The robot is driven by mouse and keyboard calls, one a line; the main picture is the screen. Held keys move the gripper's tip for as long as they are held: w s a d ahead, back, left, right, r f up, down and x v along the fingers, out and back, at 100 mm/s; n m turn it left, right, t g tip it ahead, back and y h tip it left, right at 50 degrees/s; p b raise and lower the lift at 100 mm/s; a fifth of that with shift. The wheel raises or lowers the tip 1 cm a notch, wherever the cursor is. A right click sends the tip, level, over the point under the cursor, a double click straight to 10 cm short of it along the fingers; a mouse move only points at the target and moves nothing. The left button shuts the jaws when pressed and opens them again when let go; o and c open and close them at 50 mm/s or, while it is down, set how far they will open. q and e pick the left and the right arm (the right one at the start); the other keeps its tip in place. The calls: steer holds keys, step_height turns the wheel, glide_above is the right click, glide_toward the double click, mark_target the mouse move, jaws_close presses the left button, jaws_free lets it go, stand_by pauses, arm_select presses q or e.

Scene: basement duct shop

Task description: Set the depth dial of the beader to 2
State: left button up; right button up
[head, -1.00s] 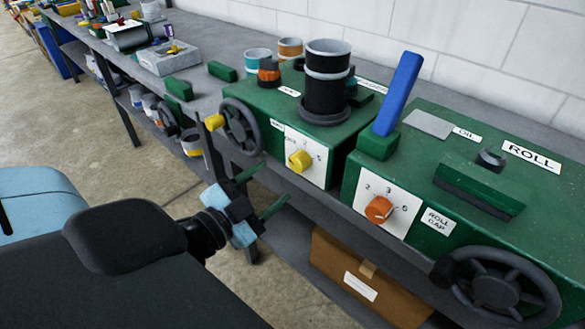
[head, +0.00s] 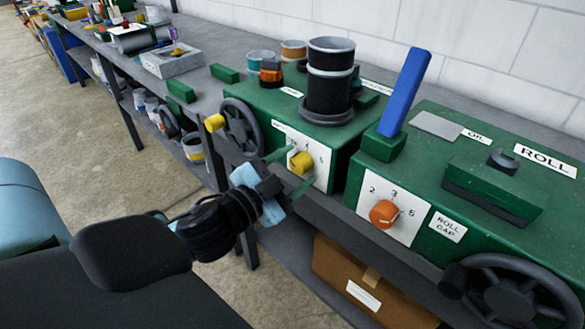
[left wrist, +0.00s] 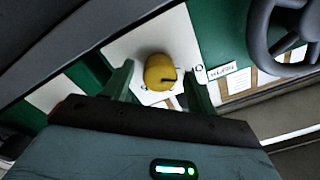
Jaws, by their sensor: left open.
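The yellow depth dial (head: 301,162) sits on a white scale plate (head: 320,156) on the front of the left green machine (head: 283,107). It also shows in the left wrist view (left wrist: 159,72), with a dark mark on its face. The number it points at cannot be read surely. My left gripper (head: 288,171) is open, its green fingers pointing at the plate. In the left wrist view the fingers (left wrist: 158,82) are on either side of the dial, with gaps; contact is not seen. My right gripper is not in view.
A second green machine labelled ROLL (head: 510,170), with an orange dial (head: 384,213), stands to the right. A dark handwheel (head: 241,128) with a yellow knob is left of the dial plate. A cardboard box (head: 345,275) lies on the shelf below.

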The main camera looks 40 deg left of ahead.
arm_select(q)
steer(key=c, duration=1)
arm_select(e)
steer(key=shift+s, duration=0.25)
